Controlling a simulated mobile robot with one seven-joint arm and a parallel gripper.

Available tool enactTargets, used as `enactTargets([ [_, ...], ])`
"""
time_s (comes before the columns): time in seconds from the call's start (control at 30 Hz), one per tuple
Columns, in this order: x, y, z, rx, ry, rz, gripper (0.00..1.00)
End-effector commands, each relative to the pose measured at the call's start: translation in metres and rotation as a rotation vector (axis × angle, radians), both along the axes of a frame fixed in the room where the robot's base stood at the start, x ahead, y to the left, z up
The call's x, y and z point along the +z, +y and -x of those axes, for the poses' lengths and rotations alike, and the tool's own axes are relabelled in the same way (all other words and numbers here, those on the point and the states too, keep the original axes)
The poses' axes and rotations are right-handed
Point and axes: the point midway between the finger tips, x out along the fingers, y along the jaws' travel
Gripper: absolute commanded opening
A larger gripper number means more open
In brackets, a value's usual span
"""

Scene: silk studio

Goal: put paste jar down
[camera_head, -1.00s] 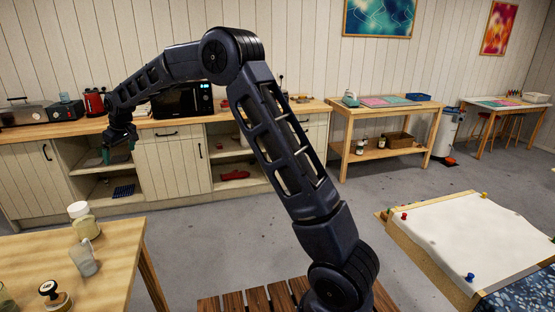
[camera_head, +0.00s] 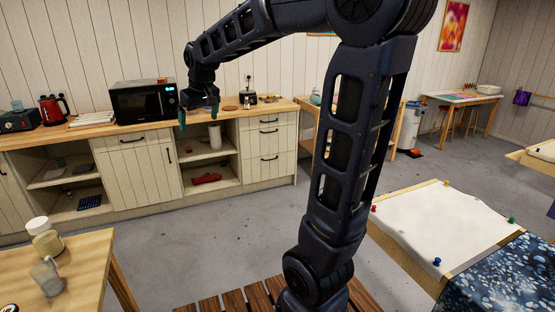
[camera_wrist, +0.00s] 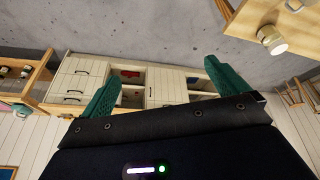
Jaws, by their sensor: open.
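My gripper (camera_head: 198,118) hangs on the raised arm, in front of the counter in the head view. Its green fingers (camera_wrist: 163,70) are apart in the wrist view, with nothing between them. A glass jar with a cream lid and pale yellow contents (camera_head: 46,238) stands upright on the near wooden table (camera_head: 85,265); it looks like the paste jar. A jar on a table (camera_wrist: 272,40) also shows at the top right of the wrist view. It is well apart from the gripper.
The counter (camera_head: 90,130) carries a microwave (camera_head: 143,101) and a red kettle (camera_head: 54,107). A pale cylinder (camera_head: 215,136) stands in the open cabinet. A low table with a white sheet (camera_head: 440,222) is at right.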

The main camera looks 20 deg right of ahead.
Motion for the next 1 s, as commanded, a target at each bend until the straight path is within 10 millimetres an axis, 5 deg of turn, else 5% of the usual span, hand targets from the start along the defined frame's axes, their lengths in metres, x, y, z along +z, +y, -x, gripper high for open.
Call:
enactTargets([
  [0.2,-0.004,-0.069,0.065,-0.126,-0.006,-0.011,0.99],
  [0.5,-0.031,-0.137,0.159,-0.294,-0.006,-0.034,0.99],
  [0.73,-0.06,-0.166,0.216,-0.397,-0.003,-0.052,0.99],
  [1.0,-0.074,-0.174,0.238,-0.437,-0.001,-0.061,0.99],
])
